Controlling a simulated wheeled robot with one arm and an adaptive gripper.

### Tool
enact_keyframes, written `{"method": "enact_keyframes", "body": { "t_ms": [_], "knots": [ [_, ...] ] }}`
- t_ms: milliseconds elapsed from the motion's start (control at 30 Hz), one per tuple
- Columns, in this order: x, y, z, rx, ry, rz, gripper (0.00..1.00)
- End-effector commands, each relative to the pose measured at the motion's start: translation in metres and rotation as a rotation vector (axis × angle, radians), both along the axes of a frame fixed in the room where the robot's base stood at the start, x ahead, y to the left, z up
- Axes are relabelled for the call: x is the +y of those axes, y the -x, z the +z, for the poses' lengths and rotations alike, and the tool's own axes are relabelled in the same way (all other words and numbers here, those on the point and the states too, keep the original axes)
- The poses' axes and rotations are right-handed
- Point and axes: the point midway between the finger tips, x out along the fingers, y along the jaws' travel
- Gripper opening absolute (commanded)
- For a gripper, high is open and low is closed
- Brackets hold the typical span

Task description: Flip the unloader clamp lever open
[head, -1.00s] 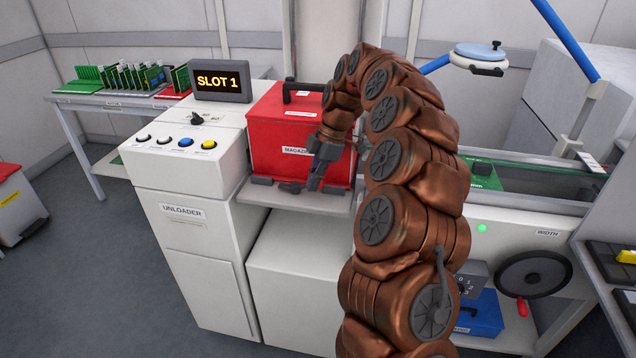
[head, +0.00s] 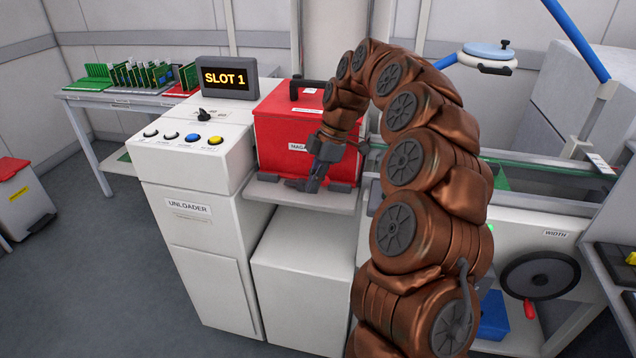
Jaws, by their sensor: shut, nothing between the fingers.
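The red magazine (head: 277,125) with a black top handle stands on the grey unloader shelf (head: 305,200). A dark, low clamp lever (head: 297,184) lies along the shelf's front edge, between two small dark blocks. My gripper (head: 312,187) points down in front of the magazine's lower front, with its fingers shut and empty. The fingertips are at the right end of the lever and overlap it in the picture; I cannot tell whether they touch it. The gripper hides part of the magazine's label and the lever's right end.
The white unloader cabinet (head: 190,235) with coloured buttons and a SLOT 1 display (head: 225,78) stands left of the shelf. My arm hides much of the conveyor at right. A black handwheel (head: 540,275) is at lower right.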

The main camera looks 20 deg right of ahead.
Motion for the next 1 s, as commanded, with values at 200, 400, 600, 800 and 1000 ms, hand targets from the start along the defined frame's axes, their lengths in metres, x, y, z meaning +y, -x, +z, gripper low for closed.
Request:
{"method": "enact_keyframes", "body": {
  "t_ms": [200, 400, 600, 800, 1000],
  "knots": [
    [0.004, 0.002, 0.006, -0.001, 0.002, -0.002, 0.00],
    [0.001, -0.001, 0.017, -0.001, 0.003, -0.002, 0.00],
    [-0.003, -0.005, 0.031, -0.004, 0.004, -0.004, 0.00],
    [-0.007, -0.009, 0.048, -0.003, 0.003, -0.002, 0.00],
    [-0.012, -0.013, 0.063, -0.005, 0.002, -0.004, 0.00]
  ]
}}
